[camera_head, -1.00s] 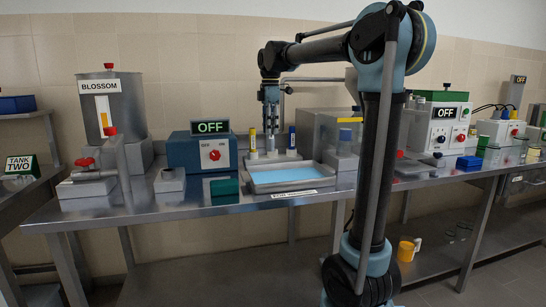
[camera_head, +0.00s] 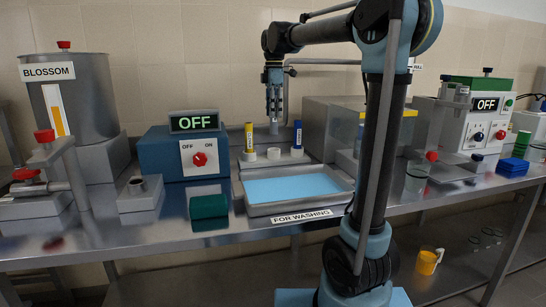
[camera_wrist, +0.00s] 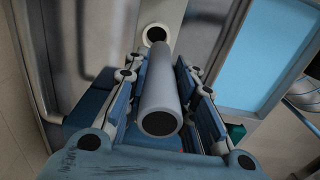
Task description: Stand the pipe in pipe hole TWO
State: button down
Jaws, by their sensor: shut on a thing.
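My gripper (camera_wrist: 160,105) is shut on a plain grey pipe (camera_wrist: 160,90) with a dark open end. In the wrist view the pipe's far end points towards a white ring with a dark hole (camera_wrist: 155,35). No label reading hole TWO is legible.
The washing basin (camera_head: 250,197) holds blue liquid. Left of it are a blue OFF switch box (camera_head: 165,160), a green block (camera_head: 208,206), a grey block with a hole (camera_head: 140,196) and the BLOSSOM tank (camera_head: 90,105). A grey box (camera_head: 325,125) stands right of the tubes.

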aim_at(274, 134)
jog(key=shift+w, duration=0.25)
jog(key=shift+w+f, duration=0.2)
jog(key=shift+f, duration=4.8)
jog(key=c, duration=1.3)
grip_release()
notch_tip(274, 134, up, 12)
jog(key=shift+r, duration=0.1)
